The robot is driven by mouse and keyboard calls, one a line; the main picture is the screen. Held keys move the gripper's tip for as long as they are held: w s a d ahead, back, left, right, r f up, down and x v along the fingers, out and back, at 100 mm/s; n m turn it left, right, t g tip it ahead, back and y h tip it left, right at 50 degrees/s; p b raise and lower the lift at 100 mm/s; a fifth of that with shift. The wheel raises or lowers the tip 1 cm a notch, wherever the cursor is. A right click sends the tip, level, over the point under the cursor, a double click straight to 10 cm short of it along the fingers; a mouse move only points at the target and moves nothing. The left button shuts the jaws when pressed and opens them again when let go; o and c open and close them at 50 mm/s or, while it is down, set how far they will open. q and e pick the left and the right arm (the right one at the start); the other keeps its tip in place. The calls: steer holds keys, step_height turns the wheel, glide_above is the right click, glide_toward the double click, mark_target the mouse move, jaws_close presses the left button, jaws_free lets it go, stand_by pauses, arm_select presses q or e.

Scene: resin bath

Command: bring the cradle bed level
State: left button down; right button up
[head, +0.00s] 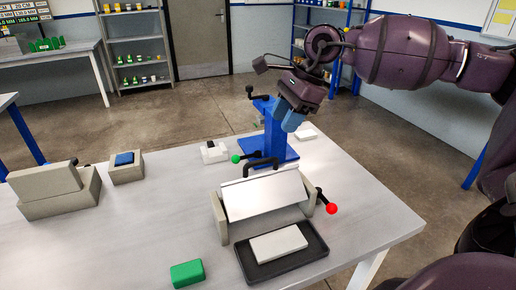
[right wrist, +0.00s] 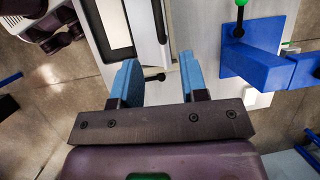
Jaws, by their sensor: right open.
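The cradle (head: 219,220) stands on the table with a silver bed (head: 265,194) between its grey side walls. The bed slopes down toward me, its far edge higher than its near edge. A black lever with a red ball (head: 331,208) sticks out from the cradle's right end. A black bar handle (head: 261,161) stands at the bed's far edge. My right gripper (head: 286,116) is open and empty, above and behind the cradle's right end. In the right wrist view its blue fingers (right wrist: 158,80) are apart, with a small black knob beyond them. My left gripper is out of view.
A blue stand (head: 280,140) with a green-ball lever (head: 235,158) is behind the cradle. A black tray (head: 284,272) holding a white block (head: 278,243) lies in front. A green block (head: 187,273) and grey blocks (head: 60,190) are to the left. The table's right side is clear.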

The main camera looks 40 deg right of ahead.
mark_target(264, 161)
steer(key=x, duration=1)
steer(key=shift+s+a+f, duration=0.15)
jaws_close()
